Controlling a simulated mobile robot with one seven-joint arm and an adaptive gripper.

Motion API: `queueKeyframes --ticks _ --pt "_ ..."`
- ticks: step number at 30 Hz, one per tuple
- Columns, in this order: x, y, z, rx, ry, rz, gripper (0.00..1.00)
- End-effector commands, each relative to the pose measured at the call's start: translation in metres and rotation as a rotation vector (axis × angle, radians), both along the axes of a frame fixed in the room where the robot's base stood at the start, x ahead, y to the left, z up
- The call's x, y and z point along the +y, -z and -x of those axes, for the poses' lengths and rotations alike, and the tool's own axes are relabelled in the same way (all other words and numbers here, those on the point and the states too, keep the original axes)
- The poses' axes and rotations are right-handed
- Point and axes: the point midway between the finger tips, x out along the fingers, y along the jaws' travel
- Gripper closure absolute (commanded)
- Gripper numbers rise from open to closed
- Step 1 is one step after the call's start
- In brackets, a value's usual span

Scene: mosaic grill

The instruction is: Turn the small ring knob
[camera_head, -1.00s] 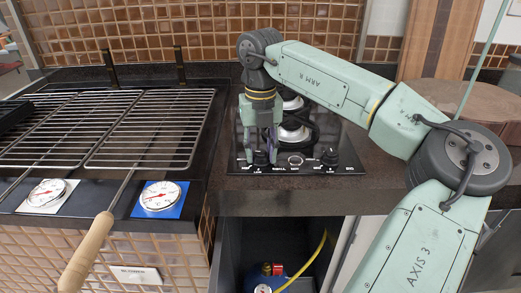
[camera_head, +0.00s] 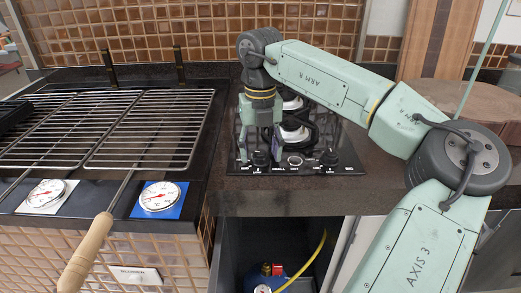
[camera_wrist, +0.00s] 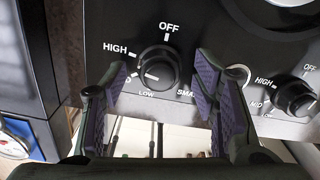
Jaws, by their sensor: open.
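The small ring knob (camera_wrist: 159,66) is a round black dial with a white pointer line, at the left of the cooktop's front strip, beside a partly covered "SMA..." label. OFF, HIGH and LOW are printed around it; the mid label is partly hidden by a finger. The pointer aims left, toward the mid mark. The knob also shows in the head view (camera_head: 260,158). My gripper (camera_wrist: 163,72) is open, with one purple-padded finger on each side of the knob and gaps between. In the head view my gripper (camera_head: 261,152) points down at the knob.
A second knob (camera_wrist: 297,98) stands at the right of the strip, with a round ringed part (camera_head: 295,160) between. Burners (camera_head: 293,133) lie behind. A grill rack (camera_head: 150,130) and a wooden handle (camera_head: 86,255) are at the left.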

Motion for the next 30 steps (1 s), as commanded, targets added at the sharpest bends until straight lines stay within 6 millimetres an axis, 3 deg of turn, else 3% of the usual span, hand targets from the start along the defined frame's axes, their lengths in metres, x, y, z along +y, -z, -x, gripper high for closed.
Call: queueKeyframes --ticks 18,30 --pt "0.000 -0.107 -0.001 -0.003 0.000 -0.001 0.46" --pt "0.000 -0.119 0.000 -0.001 0.000 0.000 0.46"
